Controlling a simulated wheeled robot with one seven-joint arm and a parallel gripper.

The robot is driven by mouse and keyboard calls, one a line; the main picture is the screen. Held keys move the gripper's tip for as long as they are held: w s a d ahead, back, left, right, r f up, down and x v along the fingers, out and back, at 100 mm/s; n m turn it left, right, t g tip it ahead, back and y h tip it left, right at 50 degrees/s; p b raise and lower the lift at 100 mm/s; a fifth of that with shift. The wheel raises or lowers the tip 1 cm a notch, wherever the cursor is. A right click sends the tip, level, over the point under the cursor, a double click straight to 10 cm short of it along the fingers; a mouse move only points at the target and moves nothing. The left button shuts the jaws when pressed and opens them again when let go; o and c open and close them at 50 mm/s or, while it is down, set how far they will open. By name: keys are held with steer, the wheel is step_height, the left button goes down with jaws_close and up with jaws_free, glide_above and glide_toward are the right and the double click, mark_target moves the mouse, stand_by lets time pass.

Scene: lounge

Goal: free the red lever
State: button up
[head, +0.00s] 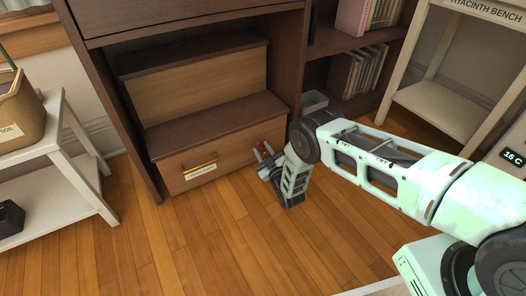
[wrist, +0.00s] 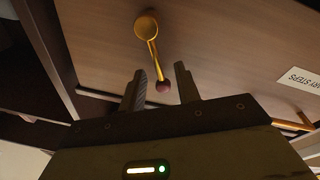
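A brass lever (wrist: 154,55) is mounted on a wooden drawer front in the wrist view. It runs from a round brass pivot (wrist: 147,25) to a dark red knob (wrist: 163,86). My gripper (wrist: 160,70) is open, one finger on each side of the knob; I see gaps on both sides. In the head view my gripper (head: 264,152) is low at the right end of the lower drawer front (head: 232,146). The lever cannot be made out there, behind or beside my gripper.
The lower drawer has a brass handle (head: 200,167) and a white label (head: 201,172). An upper drawer (head: 200,85) is set back above it. A white bench (head: 60,148) stands left, and another pale bench (head: 440,105) right. Books (head: 360,73) fill the shelf. Wood floor lies open in front.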

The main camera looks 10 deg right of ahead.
steer(key=shift+r, duration=0.1)
step_height(320, 180, up, 10)
steer(key=p, duration=0.6)
steer(key=shift+p, duration=0.35)
